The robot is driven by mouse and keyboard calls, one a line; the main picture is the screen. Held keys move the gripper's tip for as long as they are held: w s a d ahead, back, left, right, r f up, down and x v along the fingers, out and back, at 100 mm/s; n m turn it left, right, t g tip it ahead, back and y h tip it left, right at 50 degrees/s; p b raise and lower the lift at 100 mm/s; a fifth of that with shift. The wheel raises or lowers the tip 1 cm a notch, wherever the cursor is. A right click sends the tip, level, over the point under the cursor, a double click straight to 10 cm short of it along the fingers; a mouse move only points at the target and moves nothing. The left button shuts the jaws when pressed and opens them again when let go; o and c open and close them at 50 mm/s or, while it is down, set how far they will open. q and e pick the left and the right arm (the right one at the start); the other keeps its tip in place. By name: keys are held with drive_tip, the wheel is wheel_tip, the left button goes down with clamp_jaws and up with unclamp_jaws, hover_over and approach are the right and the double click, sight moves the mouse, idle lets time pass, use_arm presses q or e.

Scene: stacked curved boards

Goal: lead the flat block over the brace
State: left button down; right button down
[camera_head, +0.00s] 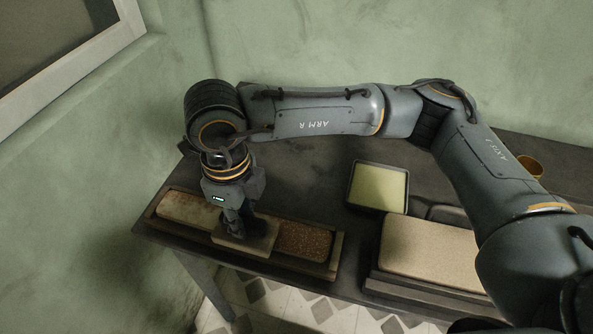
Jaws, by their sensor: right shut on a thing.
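My right gripper (238,227) points down at the left part of the table, shut on a pale flat block (258,240). The flat block lies across the middle of a long, low wooden frame (337,255). Whether it touches the surface beneath cannot be told. In the frame, a pale, rust-mottled slab (185,208) shows to the left of the gripper and a brown, coarse-grained slab (304,240) to the right. No part is clearly marked as the brace; the frame may be it. My left gripper is not in view.
A square dark tray with a pale green inside (378,187) stands right of centre. A large beige speckled slab (428,250) sits on a dark base at the right. A yellow cup (530,166) is at the far right. The dark table (310,178) is clear behind the frame.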

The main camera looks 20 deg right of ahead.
sight(262, 224)
drive_tip(key=shift+s+d, duration=0.15)
drive_tip(key=shift+d, duration=0.05)
drive_tip(key=shift+s+d+f+b, duration=0.15)
drive_tip(key=shift+s+d+b, duration=0.25)
drive_tip(key=shift+d+b, duration=0.2)
drive_tip(key=shift+s+d+b, duration=0.35)
drive_tip(key=shift+s+d, duration=0.15)
drive_tip(key=shift+d, duration=0.15)
drive_tip(key=shift+f, duration=0.1)
drive_tip(key=shift+s+d+b, duration=0.5)
drive_tip(key=shift+d+b, duration=0.05)
drive_tip(key=shift+d, duration=0.2)
drive_tip(key=shift+s+d, duration=0.4)
drive_tip(key=shift+d, duration=0.45)
drive_tip(key=shift+a+b, duration=0.1)
drive_tip(key=shift+b, duration=0.2)
